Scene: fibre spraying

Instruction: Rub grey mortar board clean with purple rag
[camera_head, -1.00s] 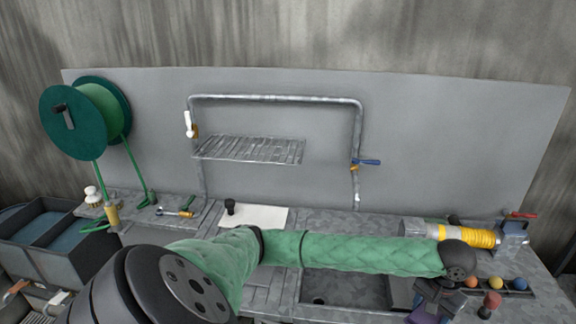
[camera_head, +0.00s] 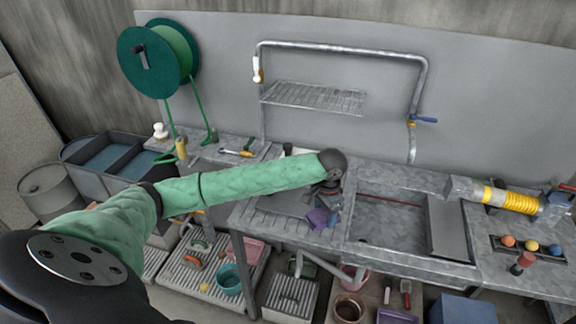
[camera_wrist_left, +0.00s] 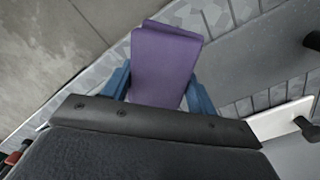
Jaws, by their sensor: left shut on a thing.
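The purple rag (camera_wrist_left: 165,62) is pinched between the blue fingers of my left gripper (camera_wrist_left: 163,88) in the left wrist view. In the head view the rag (camera_head: 318,217) hangs below my left gripper (camera_head: 328,203), over the ribbed drainboard left of the sink. The grey mortar board (camera_wrist_left: 262,68) shows as a smooth grey surface beside the rag in the wrist view. In the head view it (camera_head: 287,197) is partly hidden by my green-sleeved left arm. I cannot tell whether the rag touches the board. My right gripper is not in view.
The sink (camera_head: 385,225) lies right of my left gripper. A yellow-banded cylinder (camera_head: 510,200) and coloured balls (camera_head: 531,246) sit on the right counter. A wire shelf (camera_head: 312,98) hangs behind. A white sheet with a black knob (camera_wrist_left: 280,120) lies beside the board.

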